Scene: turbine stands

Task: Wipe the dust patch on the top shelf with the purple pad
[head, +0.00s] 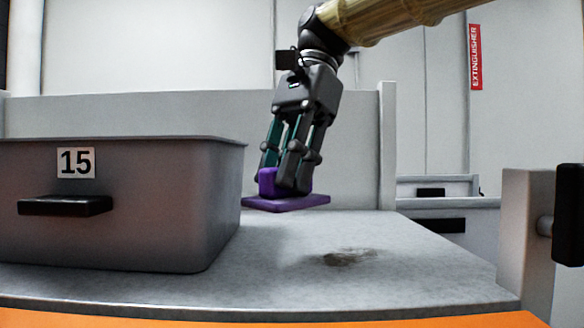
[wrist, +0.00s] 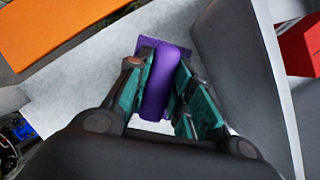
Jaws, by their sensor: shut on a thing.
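The purple pad (head: 286,203) has a flat base and a raised grip block. My gripper (head: 287,180) is shut on the grip block and holds the pad above the grey top shelf (head: 420,285), near the right side of the grey bin. The pad also shows in the wrist view (wrist: 160,85) between the teal-lined fingers (wrist: 158,95). The brownish dust patch (head: 349,257) lies on the shelf in front of the pad and to its right, in the head view. I cannot make out the dust patch in the wrist view.
A grey bin (head: 130,220) labelled 15, with a black handle, fills the shelf's left side. A back panel (head: 345,150) rises behind, and a post (head: 527,235) stands at the right edge. The shelf around the dust patch is clear. An orange edge (head: 250,318) runs along the front.

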